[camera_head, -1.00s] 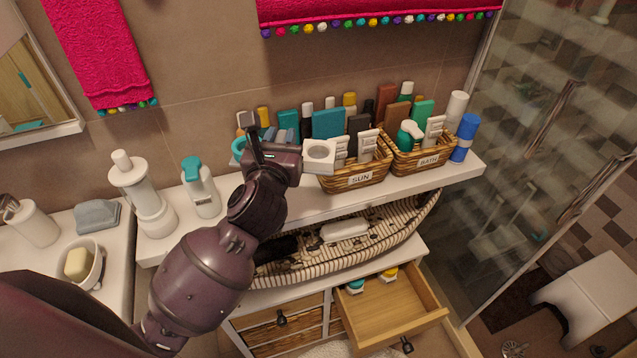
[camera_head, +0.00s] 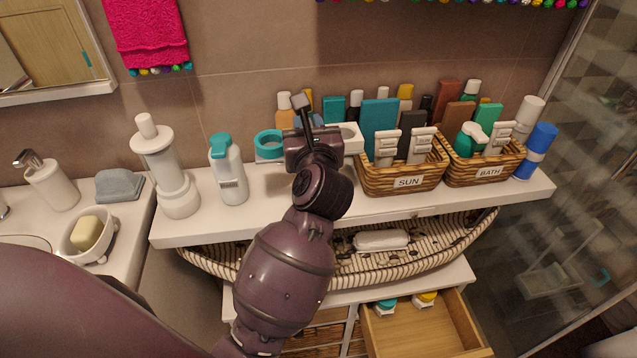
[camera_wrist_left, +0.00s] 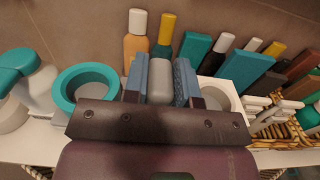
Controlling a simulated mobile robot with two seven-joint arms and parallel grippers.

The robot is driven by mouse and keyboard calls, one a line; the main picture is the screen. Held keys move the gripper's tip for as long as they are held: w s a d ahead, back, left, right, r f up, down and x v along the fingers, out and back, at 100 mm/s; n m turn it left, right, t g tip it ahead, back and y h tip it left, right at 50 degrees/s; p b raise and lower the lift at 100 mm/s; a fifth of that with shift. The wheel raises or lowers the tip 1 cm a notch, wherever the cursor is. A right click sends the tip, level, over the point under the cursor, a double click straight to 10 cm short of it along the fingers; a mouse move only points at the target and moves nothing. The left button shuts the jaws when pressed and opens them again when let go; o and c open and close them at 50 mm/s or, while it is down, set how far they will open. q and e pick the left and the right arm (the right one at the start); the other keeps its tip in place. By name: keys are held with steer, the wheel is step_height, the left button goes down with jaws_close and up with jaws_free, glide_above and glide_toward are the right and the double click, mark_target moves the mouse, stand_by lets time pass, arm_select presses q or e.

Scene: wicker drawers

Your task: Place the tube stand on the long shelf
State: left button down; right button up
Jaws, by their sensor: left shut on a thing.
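The tube stand shows as a teal ring (camera_head: 270,144) at its left and a white block with a round recess (camera_head: 350,138) at its right. In the left wrist view it shows as the teal ring (camera_wrist_left: 88,88) and white block (camera_wrist_left: 222,92), with a grey post between my blue finger pads. My left gripper (camera_head: 305,122) is shut on the stand's middle, which it partly hides. The stand is over the back of the long white shelf (camera_head: 265,215), left of the SUN basket. I cannot tell whether its base touches the shelf. My right gripper is out of view.
A white pump bottle with a teal top (camera_head: 228,168) and a white dispenser (camera_head: 162,165) stand to the left. The SUN basket (camera_head: 405,178) and BATH basket (camera_head: 485,165) crowd the right. Bottles (camera_head: 285,110) stand behind. A drawer (camera_head: 425,325) is open below.

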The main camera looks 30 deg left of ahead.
arm_select(q)
step_height(320, 180, down, 13)
steer(key=b, duration=0.3)
steer(key=shift+f+b, duration=0.2)
steer(key=shift+b, duration=0.15)
steer(key=shift+f, duration=0.25)
steer(key=shift+f, duration=0.1)
steer(key=shift+f, duration=0.15)
steer(key=c, duration=0.9)
jaws_free()
